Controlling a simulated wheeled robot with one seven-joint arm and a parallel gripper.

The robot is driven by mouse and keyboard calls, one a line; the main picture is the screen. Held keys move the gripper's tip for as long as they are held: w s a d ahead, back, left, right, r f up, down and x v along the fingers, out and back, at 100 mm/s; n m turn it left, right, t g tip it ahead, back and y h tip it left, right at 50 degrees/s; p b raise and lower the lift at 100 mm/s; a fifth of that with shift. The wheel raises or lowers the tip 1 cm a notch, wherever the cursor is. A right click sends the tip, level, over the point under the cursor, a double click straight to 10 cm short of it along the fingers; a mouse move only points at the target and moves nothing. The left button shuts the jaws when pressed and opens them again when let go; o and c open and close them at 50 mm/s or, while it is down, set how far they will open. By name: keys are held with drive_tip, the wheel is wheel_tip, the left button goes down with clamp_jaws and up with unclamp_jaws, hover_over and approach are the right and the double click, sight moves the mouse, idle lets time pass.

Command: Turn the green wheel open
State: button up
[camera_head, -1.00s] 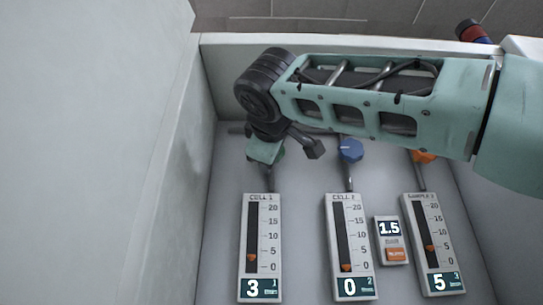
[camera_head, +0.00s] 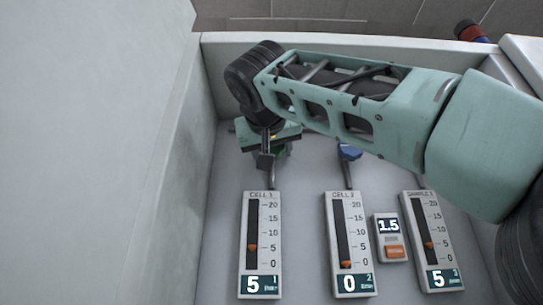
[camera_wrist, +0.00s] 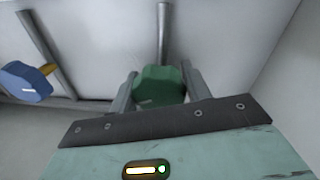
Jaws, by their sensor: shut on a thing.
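The green wheel (camera_wrist: 160,88) sits between the two grey fingers of my gripper (camera_wrist: 160,74) in the wrist view, at the foot of a grey pipe. My gripper is shut on it, one finger on each side. In the head view my wrist and gripper (camera_head: 268,150) are above the CELL 1 gauge (camera_head: 261,245) and mostly hide the wheel. The CELL 1 display reads 5, with its orange marker near the 5 line.
The blue wheel (camera_head: 348,153) is right of my gripper, partly under my arm, above the CELL 2 gauge (camera_head: 349,245), which reads 0. The SAMPLE gauge (camera_head: 432,240) reads 5. A small box (camera_head: 390,238) shows 1.5. A tall pale wall (camera_head: 170,170) stands at the left.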

drive_tip(key=m, duration=0.4)
drive_tip(key=shift+m, duration=0.4)
drive_tip(key=shift+f, duration=0.1)
drive_tip(key=o, duration=0.9)
drive_tip(key=shift+d, duration=0.1)
drive_tip(key=shift+o, duration=0.2)
drive_tip(key=s+a+b, duration=0.2)
drive_tip(key=s, duration=1.5)
drive_tip(key=shift+s+a, duration=0.15)
drive_tip(key=shift+a, duration=0.1)
drive_tip(key=shift+s, duration=0.1)
